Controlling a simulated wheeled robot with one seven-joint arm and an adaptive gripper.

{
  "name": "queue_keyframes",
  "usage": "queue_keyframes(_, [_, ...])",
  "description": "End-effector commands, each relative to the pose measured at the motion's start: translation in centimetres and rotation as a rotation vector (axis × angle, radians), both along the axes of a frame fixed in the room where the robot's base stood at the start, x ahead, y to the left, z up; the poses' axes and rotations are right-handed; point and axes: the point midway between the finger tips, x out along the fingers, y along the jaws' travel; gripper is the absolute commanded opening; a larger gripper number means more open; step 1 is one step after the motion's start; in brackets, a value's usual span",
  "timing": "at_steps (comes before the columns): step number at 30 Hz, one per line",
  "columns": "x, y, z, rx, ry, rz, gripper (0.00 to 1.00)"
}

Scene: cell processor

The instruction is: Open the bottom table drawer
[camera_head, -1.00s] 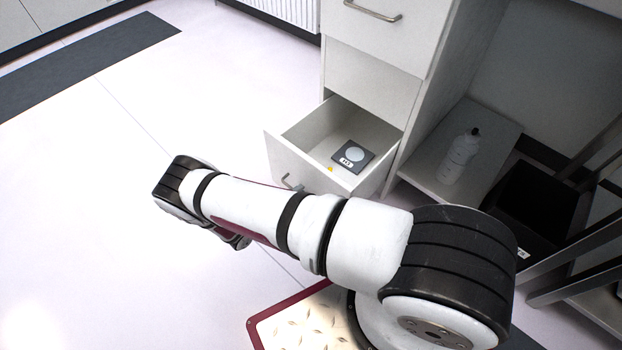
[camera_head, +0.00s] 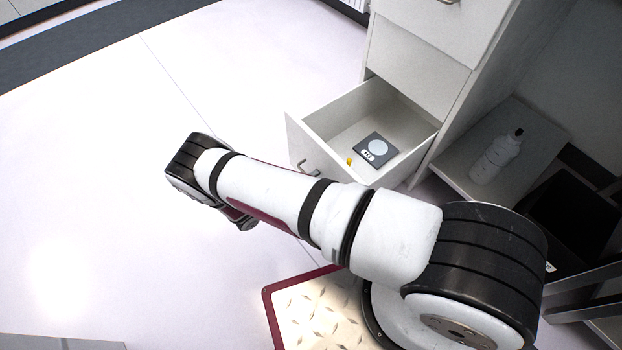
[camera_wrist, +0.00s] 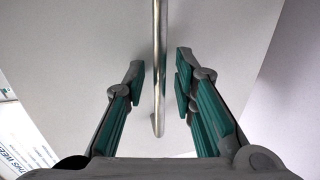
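The bottom drawer (camera_head: 330,113) of the white cabinet stands pulled out, with its inside showing. A dark square item with a pale disc (camera_head: 376,150) and a small yellow item (camera_head: 349,161) lie in it. Its metal handle (camera_head: 305,167) is partly seen beside my arm. In the wrist view the handle (camera_wrist: 158,60) runs upright between the fingers of my gripper (camera_wrist: 159,82). The fingers are apart, with a visible gap on each side of the handle. In the head view my arm hides the gripper.
Closed drawers (camera_head: 440,28) are above the open one. A white bottle (camera_head: 495,158) stands on a low shelf at the right, near a dark bin (camera_head: 575,215). The floor (camera_head: 110,200) on the left is clear.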

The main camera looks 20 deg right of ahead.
Motion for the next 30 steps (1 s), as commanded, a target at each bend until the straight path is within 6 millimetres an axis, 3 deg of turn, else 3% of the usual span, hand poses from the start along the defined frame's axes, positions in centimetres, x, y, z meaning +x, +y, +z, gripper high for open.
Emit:
queue_keyframes(11, [-0.2,0.5,0.1,0.000,0.000,0.000,0.28])
queue_keyframes(24, [-2.8,7.8,1.7,0.001,-0.001,0.003,0.28])
queue_keyframes(30, [-3.7,10.3,2.3,0.000,0.000,0.002,0.28])
